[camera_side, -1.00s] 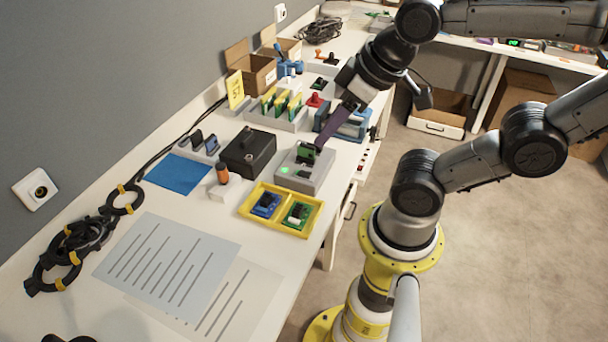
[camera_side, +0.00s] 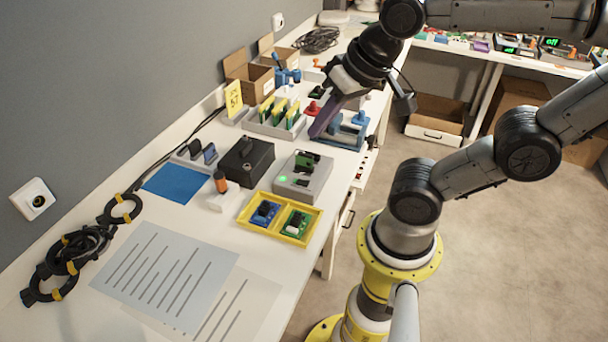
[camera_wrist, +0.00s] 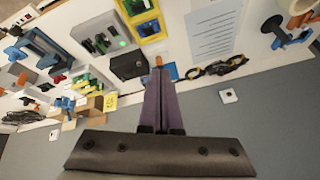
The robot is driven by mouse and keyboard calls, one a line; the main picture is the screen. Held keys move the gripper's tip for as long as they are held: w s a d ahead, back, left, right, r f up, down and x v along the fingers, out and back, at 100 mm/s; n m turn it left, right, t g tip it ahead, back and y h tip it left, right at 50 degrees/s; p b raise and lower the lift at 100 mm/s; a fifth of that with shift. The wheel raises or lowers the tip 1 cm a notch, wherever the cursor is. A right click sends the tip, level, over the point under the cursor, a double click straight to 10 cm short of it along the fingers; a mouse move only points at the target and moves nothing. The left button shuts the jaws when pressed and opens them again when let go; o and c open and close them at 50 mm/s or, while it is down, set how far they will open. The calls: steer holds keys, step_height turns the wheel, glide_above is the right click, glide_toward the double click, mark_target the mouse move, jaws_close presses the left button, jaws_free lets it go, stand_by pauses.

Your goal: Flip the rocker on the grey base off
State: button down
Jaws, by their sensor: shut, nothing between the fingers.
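The grey base (camera_side: 297,187) stands near the table's front edge, with a green and black rocker (camera_side: 305,161) on top and a lit green light at its left. Which way the rocker is tipped is too small to tell. The grey base also shows at the upper left of the wrist view (camera_wrist: 92,45), its green light glowing. My gripper (camera_side: 316,133) has purple fingers pressed together and empty. They are above and behind the grey base in the side view, apart from the rocker.
A black box (camera_side: 247,165) stands left of the grey base, and a yellow tray (camera_side: 263,227) with two small boards lies in front. A blue fixture (camera_side: 345,137) and a rack of green-yellow cards (camera_side: 275,120) stand behind. Papers cover the near table.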

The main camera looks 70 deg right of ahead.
steer(key=w+d+m+g, duration=0.1)
steer(key=w+d+m, duration=0.1)
steer(key=w+m, duration=0.2)
steer(key=m+g, duration=0.6)
steer(key=m, duration=0.3)
glide_above(306, 183)
steer(key=w, duration=0.2)
step_height(306, 183, down, 13)
steer(key=shift+w+f, duration=0.1)
steer(key=shift+w, duration=0.05)
steer(key=f, duration=0.4)
steer(key=s+f, duration=0.1)
steer(key=f, duration=0.9)
steer(key=shift+s, duration=0.35)
